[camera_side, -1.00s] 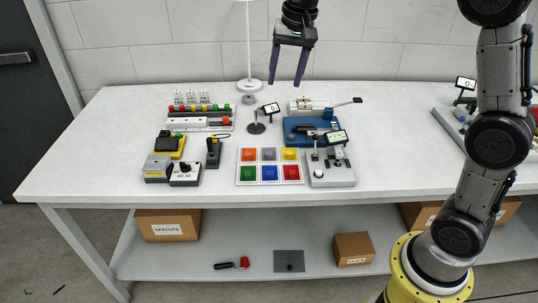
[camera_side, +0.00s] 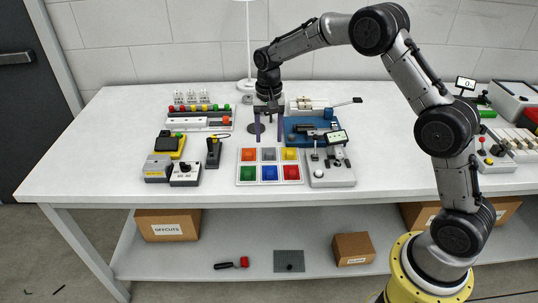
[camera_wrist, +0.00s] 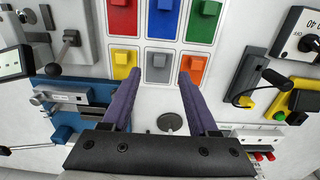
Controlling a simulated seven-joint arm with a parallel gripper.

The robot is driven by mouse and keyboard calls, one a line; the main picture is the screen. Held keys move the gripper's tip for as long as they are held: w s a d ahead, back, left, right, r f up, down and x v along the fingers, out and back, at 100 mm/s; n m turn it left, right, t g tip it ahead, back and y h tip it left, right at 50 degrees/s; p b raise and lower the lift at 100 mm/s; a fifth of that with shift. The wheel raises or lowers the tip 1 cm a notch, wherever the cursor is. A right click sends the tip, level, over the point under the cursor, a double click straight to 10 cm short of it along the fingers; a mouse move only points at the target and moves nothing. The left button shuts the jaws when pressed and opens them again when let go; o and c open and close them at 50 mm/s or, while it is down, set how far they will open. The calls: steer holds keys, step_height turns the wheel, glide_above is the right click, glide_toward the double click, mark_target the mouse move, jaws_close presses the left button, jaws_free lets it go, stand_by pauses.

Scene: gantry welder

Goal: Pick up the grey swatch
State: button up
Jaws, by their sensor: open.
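The grey swatch (camera_side: 269,154) is a small square in the middle of the back row of a white tray (camera_side: 269,162). Orange (camera_side: 248,155) and yellow (camera_side: 290,154) swatches flank it; green, blue and red ones form the front row. In the wrist view the grey swatch (camera_wrist: 159,62) shows a raised grey block, centred between the fingertips. My gripper (camera_side: 269,141) points down with its purple fingers apart and empty, just behind and seemingly above the grey swatch. In the wrist view my gripper (camera_wrist: 159,72) spans the swatch's width; contact is not visible.
A blue fixture (camera_side: 300,126) and a grey device with a small screen (camera_side: 332,176) stand right of the tray. A round-based stand (camera_wrist: 172,123) lies under my gripper. The front table edge is clear.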

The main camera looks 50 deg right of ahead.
mark_target(269, 152)
steer(key=shift+d+f, duration=0.1)
steer(key=shift+f, duration=2.85)
steer(key=shift+c, duration=0.3)
jaws_close()
